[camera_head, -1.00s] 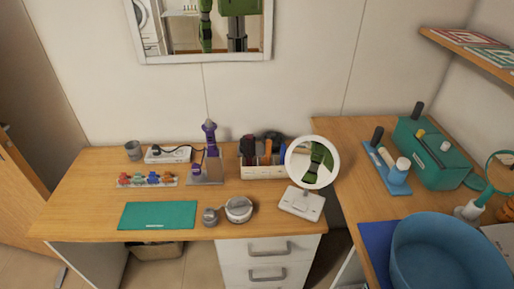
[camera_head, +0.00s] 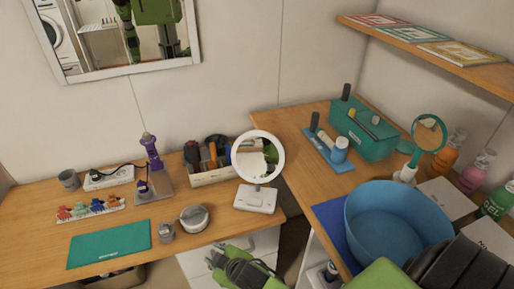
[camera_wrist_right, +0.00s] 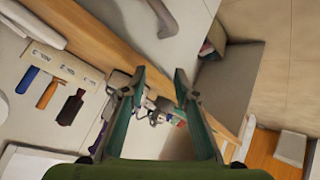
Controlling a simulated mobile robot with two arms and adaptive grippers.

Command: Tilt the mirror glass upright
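The round vanity mirror (camera_head: 258,158) has a white ring frame and stands on a white base (camera_head: 256,198) at the right end of the wooden desk. Its glass faces my head and reflects something green; its exact tilt is hard to judge. A smaller teal-rimmed round mirror (camera_head: 428,132) stands on the right-hand counter. My right gripper (camera_head: 222,258) is low in front of the desk's drawers, below and apart from the vanity mirror. In the right wrist view its two teal fingers (camera_wrist_right: 158,98) are spread apart, with nothing clearly held. My left gripper is not in view.
A wooden organizer (camera_head: 213,178) stands directly left of the mirror. A large blue basin (camera_head: 398,225) and a teal box (camera_head: 362,130) occupy the right counter.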

